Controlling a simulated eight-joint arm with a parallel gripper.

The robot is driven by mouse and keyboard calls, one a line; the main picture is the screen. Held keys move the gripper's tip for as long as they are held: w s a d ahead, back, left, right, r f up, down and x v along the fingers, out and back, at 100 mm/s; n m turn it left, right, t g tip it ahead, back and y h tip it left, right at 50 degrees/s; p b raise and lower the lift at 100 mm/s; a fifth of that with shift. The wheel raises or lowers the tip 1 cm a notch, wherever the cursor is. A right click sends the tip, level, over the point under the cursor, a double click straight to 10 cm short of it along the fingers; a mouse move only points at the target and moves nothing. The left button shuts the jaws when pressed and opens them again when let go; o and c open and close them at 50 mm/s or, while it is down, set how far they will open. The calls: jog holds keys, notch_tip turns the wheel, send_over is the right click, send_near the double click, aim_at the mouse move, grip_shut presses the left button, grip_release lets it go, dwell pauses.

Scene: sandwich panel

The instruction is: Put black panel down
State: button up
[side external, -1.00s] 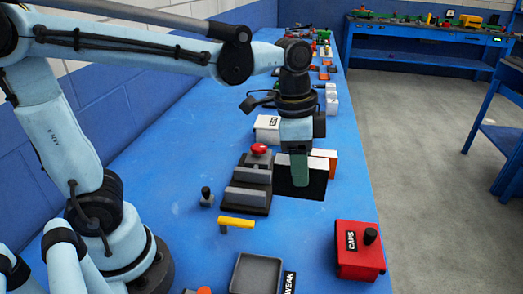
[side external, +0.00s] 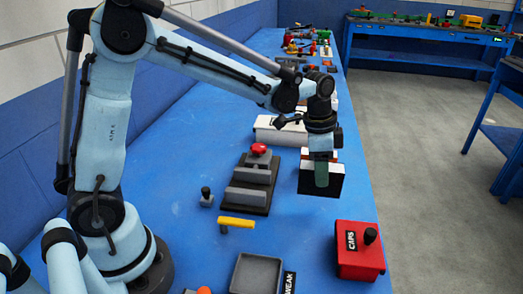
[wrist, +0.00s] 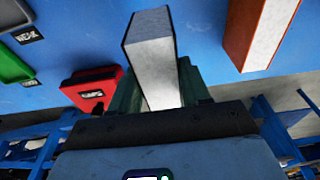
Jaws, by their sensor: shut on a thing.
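The black panel (side external: 335,184) is held in my gripper (side external: 321,182), near the right edge of the blue table. It stands upright, with its black face toward the side camera and a pale edge along its top. Whether its bottom touches the table is unclear. In the wrist view, the panel (wrist: 152,55) shows a pale grey face with dark edges, between the green fingers of my gripper (wrist: 158,92). The fingers are shut on it.
An orange-edged white panel (wrist: 262,35) stands close by, mostly hidden behind the held panel in the side view. A dark fixture with a red knob (side external: 259,149) is to the left. A red CAPS box (side external: 360,262) is in front. Open blue table lies between.

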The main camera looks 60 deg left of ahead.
jog(key=shift+w+a+f, duration=0.3)
jog(key=shift+a+f, duration=0.1)
jog(key=shift+f, duration=1.95)
jog(key=shift+f, duration=0.15)
jog(key=o, duration=1.1)
